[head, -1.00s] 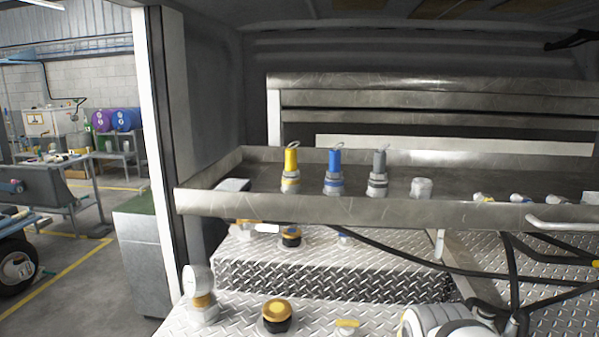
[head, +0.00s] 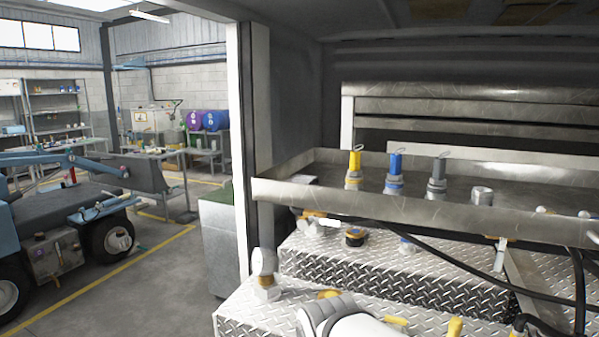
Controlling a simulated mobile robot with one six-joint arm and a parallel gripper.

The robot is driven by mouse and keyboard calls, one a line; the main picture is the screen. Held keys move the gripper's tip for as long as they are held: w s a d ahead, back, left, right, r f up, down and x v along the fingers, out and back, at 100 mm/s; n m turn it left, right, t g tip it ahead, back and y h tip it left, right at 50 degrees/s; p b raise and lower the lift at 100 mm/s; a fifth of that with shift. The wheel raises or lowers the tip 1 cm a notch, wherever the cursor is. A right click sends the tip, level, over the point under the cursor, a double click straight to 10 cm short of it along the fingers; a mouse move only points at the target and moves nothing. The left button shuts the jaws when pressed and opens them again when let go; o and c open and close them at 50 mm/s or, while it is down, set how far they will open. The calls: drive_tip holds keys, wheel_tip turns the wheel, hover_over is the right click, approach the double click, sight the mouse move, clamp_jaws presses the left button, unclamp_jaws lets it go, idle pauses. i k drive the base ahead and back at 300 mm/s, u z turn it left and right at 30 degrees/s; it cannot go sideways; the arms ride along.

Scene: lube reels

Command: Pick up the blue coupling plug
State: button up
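The blue coupling plug (head: 394,172) stands upright in the metal tray (head: 420,210), with a wire loop on top and a grey collar at its base. A yellow plug (head: 354,170) stands to its left and a dark grey plug (head: 437,177) to its right. The tray's front lip hides their lowest parts. A white rounded part of my arm shows at the bottom middle, below and in front of the tray. My gripper's fingers do not show.
A short metal fitting (head: 482,196) sits right of the plugs. Black hoses (head: 450,249) run below the tray over diamond-plate boxes (head: 330,262). A white cabinet post (head: 240,140) bounds the left. Beyond it are workshop floor, a blue vehicle (head: 70,215) and shelves.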

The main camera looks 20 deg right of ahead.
sight(394, 175)
drive_tip(key=u, duration=0.3)
drive_tip(key=k, duration=0.7)
drive_tip(key=z, duration=1)
drive_tip(key=i, duration=1)
drive_tip(key=k, duration=1.3)
drive_tip(key=u, duration=0.25)
drive_tip(key=i, duration=0.9)
drive_tip(key=z, duration=0.3)
